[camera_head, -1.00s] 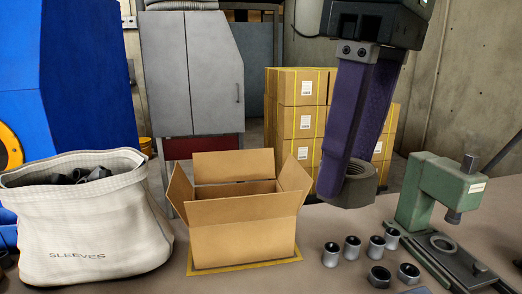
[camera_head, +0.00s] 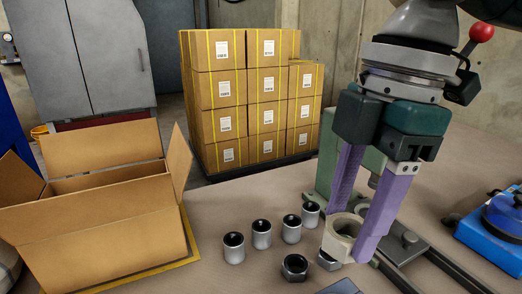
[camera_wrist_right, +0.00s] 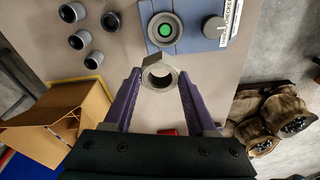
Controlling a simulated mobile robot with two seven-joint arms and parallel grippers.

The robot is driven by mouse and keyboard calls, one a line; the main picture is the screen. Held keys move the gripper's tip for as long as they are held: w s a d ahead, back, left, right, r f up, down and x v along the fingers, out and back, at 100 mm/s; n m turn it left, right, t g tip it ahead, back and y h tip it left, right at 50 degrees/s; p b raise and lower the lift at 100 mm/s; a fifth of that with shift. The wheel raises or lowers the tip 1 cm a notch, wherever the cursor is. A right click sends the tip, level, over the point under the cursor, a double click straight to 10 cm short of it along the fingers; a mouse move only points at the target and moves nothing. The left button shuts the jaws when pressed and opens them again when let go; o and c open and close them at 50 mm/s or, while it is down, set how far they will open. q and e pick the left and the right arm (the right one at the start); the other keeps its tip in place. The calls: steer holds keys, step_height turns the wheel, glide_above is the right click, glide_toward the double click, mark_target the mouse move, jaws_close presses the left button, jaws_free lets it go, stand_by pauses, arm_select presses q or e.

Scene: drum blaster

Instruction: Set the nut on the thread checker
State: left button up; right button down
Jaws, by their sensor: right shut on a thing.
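My right gripper (camera_head: 346,236) is shut on a large pale metal nut (camera_head: 343,239), holding it above the bench with its hole facing up. In the right wrist view the nut (camera_wrist_right: 159,75) sits between the two purple fingertips of the right gripper (camera_wrist_right: 160,78). The thread checker (camera_wrist_right: 190,44) is a blue-grey block with a round socket lit green inside, a dark knob and a partly readable label. In that view it lies just beyond the nut, whose rim appears close to the socket. In the head view only a corner of the checker (camera_head: 341,287) shows at the bottom edge. My left gripper is out of view.
An open carton (camera_head: 95,235) is at left, and a blue device (camera_head: 497,222) at right.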

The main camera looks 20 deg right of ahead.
arm_select(q)
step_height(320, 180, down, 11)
steer(key=b, duration=0.9)
steer(key=shift+b, duration=0.4)
arm_select(e)
steer(key=f+n, duration=0.1)
steer(key=f, duration=0.3)
steer(key=f+n, duration=0.2)
steer(key=f, duration=0.2)
steer(key=s+d+f+n, duration=0.1)
steer(key=f+n, duration=0.1)
steer(key=f, duration=0.3)
steer(key=shift+g, duration=0.3)
arm_select(q)
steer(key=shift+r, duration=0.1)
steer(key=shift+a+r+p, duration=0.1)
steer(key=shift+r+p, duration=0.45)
steer(key=shift+p, duration=0.1)
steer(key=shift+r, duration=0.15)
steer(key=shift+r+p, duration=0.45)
steer(key=shift+p, duration=0.15)
